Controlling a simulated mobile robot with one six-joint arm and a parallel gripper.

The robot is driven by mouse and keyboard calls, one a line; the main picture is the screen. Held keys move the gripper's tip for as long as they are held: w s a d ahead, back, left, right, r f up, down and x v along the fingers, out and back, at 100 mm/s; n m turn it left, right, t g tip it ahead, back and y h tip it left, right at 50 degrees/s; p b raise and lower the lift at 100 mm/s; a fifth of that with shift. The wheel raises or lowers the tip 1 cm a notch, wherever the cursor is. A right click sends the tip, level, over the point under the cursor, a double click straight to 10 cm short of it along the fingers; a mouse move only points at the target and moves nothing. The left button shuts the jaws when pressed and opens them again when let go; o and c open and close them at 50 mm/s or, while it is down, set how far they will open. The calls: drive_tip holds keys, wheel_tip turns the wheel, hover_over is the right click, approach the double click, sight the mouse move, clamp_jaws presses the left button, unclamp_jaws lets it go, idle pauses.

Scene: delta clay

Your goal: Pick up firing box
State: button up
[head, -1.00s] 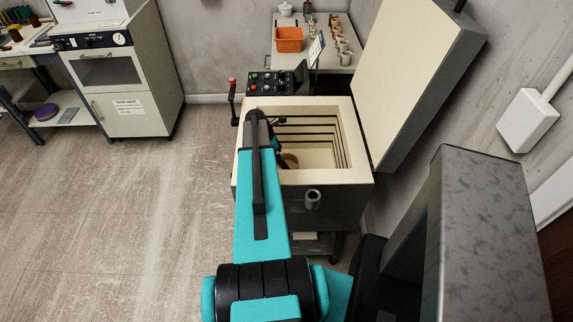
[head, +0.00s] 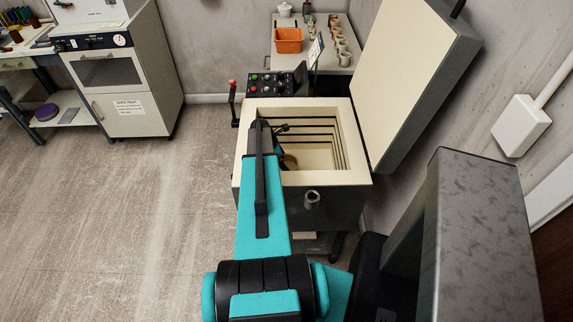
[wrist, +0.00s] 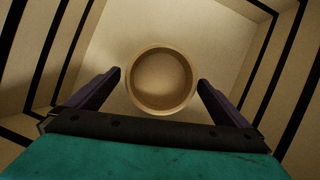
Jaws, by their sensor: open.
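The firing box appears to be a round, tan, open-topped vessel (wrist: 161,103) on the kiln floor, seen from above in the wrist view. In the head view a small part of it (head: 291,162) shows inside the kiln, beside my arm. My gripper (wrist: 160,78) is open and points down into the kiln. Its two dark fingers show at the left and right of the round rim, apart from it in the picture. I cannot tell how far the fingertips are above the vessel. The fingers are mostly hidden by my arm in the head view.
The open kiln (head: 348,140) has a pale rim and grooved inner walls close around my gripper. Its raised lid (head: 420,80) stands at the right. A control panel (head: 278,84) sits behind it. A shelf table with an orange bin (head: 288,41) and several pots is further back.

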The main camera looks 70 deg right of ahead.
drive_tip(key=shift+x, duration=1.05)
drive_tip(key=shift+c, duration=0.3)
drive_tip(key=c, duration=1)
